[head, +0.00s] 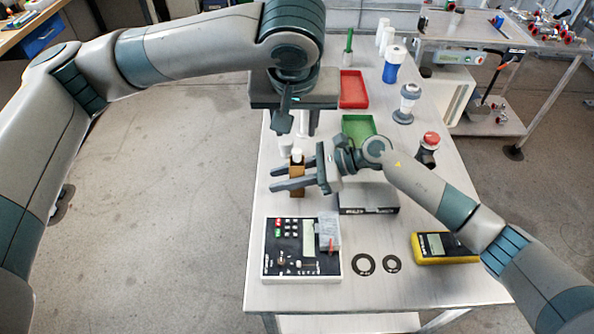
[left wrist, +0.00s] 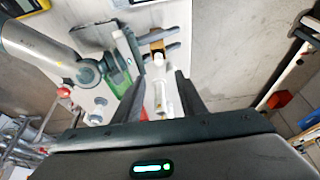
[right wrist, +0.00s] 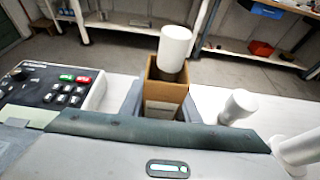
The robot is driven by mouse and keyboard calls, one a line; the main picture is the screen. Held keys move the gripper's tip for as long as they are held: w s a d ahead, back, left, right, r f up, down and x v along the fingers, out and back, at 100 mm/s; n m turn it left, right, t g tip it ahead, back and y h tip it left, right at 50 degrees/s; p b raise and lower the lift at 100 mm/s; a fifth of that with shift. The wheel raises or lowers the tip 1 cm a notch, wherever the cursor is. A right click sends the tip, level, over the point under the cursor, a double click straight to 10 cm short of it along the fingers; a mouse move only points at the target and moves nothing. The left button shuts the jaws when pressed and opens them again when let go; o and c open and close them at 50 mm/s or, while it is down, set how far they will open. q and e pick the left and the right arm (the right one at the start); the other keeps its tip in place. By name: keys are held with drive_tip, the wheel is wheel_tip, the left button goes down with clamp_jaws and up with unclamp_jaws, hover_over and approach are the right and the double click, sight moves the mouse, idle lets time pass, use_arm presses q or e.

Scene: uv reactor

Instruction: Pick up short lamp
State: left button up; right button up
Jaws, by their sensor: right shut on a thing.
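A brown open-topped box (head: 297,187) stands upright with a white cylindrical lamp (right wrist: 175,45) sticking out of its top. My right gripper (head: 284,179) is shut on the box, one finger on each side. My left gripper (head: 288,122) is higher up, pointing down, behind the box in the head view. In the left wrist view its fingers (left wrist: 158,82) are apart, with white lamp-like pieces (left wrist: 158,100) below and between them. Other white cylinders stand beside the box in the right wrist view (right wrist: 237,105). I cannot tell their lengths for sure.
A control box (head: 302,265) with buttons lies at the front left of the table, with two dark rings (head: 363,264) and a yellow meter (head: 445,248) to its right. A green tray (head: 358,126), a red tray (head: 353,90) and several bottles stand further back.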

idle(0.4)
use_arm(q)
hover_over(297, 152)
drive_tip(key=s, duration=0.2)
drive_tip(key=shift+f, duration=3.1)
drive_tip(key=shift+a, duration=0.1)
drive_tip(key=shift+x, duration=2.6)
drive_tip(key=shift+s+f, duration=0.1)
drive_tip(key=shift+s, duration=0.05)
clamp_jaws()
